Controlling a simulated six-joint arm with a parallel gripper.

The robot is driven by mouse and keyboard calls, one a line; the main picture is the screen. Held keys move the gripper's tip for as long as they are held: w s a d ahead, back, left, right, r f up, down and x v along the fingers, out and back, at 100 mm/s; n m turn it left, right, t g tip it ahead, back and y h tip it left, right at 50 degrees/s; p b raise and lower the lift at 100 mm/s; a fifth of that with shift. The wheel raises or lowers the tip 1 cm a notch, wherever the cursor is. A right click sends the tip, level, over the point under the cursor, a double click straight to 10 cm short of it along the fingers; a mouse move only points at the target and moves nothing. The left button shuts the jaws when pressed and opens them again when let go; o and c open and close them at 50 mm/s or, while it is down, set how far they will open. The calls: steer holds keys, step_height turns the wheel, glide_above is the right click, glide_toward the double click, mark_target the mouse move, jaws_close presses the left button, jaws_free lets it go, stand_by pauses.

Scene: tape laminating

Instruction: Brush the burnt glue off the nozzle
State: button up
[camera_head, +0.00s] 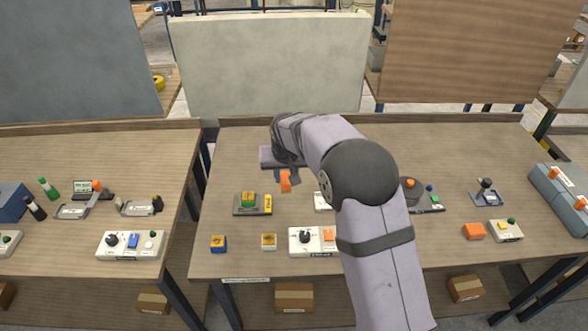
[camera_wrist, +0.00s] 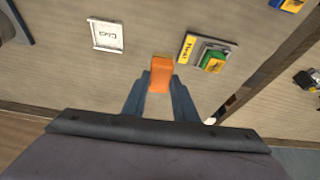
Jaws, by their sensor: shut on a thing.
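My gripper (camera_head: 286,174) is over the middle of the centre table, pointing down. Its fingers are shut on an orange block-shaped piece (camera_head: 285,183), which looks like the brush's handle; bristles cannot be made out. In the wrist view the orange piece (camera_wrist: 160,74) sits between the two dark fingertips (camera_wrist: 160,82). I cannot pick out the nozzle or any burnt glue on it; my arm hides part of the table.
A dark plate with a green and yellow block (camera_head: 250,202) lies front-left of my gripper. A white plate (camera_wrist: 106,36) is beside it in the wrist view. A control box (camera_head: 307,241) and two small blocks (camera_head: 218,243) (camera_head: 268,241) line the front. The table's back left is clear.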

steer(key=s+a+n+p, duration=0.1)
steer(key=a+n+p, duration=0.1)
steer(key=a+p, duration=0.7)
steer(key=w+a+r+m+b, duration=0.1)
steer(key=w, duration=0.1)
steer(key=w+a+r+m+b, duration=0.1)
steer(key=w+a+r, duration=0.1)
steer(key=shift+r+m, duration=0.2)
steer(key=shift+m, duration=0.1)
steer(key=shift+f+b, duration=0.15)
steer(key=shift+b, duration=0.15)
